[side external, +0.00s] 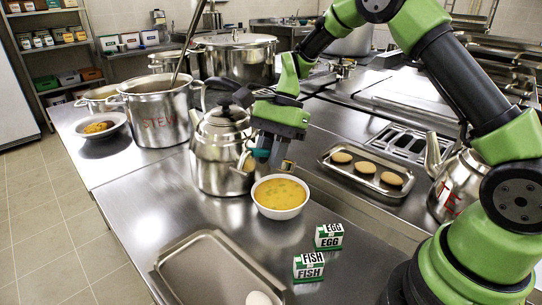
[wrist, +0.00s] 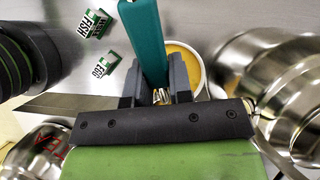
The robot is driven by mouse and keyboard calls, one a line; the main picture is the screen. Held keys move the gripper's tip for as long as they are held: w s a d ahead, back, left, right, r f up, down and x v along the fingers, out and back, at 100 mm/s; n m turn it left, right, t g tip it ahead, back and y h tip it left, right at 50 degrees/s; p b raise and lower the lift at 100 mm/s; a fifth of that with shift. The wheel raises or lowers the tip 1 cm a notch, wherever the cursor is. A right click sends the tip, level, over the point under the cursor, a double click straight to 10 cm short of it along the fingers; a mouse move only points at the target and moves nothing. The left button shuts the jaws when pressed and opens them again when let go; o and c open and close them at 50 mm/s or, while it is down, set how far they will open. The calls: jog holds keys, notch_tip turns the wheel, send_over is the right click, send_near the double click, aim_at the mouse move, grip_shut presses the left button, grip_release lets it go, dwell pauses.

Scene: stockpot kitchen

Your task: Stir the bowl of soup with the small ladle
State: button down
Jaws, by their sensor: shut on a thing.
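The white bowl (side external: 280,213) of yellow soup (side external: 280,192) stands on the steel counter. In the wrist view the bowl (wrist: 204,72) is partly hidden behind my fingers. My gripper (side external: 270,152) is above and slightly left of the bowl in the side view. In the wrist view my gripper (wrist: 155,94) is shut on a teal handle (wrist: 147,42), which appears to belong to the small ladle.
A steel kettle (side external: 218,160) stands close left of the bowl. FISH (side external: 308,267) and EGG (side external: 329,236) cartons stand in front. The stew pot (side external: 158,115) is behind left.

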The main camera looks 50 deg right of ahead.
jog(key=s+d+n+h, duration=0.2)
jog(key=d+n+h, duration=0.1)
jog(key=n, duration=0.7)
jog(key=s+d+r+n+t+h, duration=0.1)
jog(key=s+d+n+h, duration=0.1)
jog(key=n, duration=0.9)
jog(key=shift+s+d+h, duration=0.4)
jog(key=shift+s+d, duration=0.45)
jog(key=shift+d, duration=0.2)
jog(key=s+a+f+t+h, duration=0.1)
jog(key=t+h, duration=0.4)
jog(key=h, duration=0.5)
jog(key=s+a+f+t+h, duration=0.1)
jog(key=a+f+t+h, duration=0.2)
jog(key=h, duration=0.7)
jog(key=shift+f+t, duration=0.15)
jog(key=shift+t, duration=0.75)
jog(key=shift+w, duration=0.1)
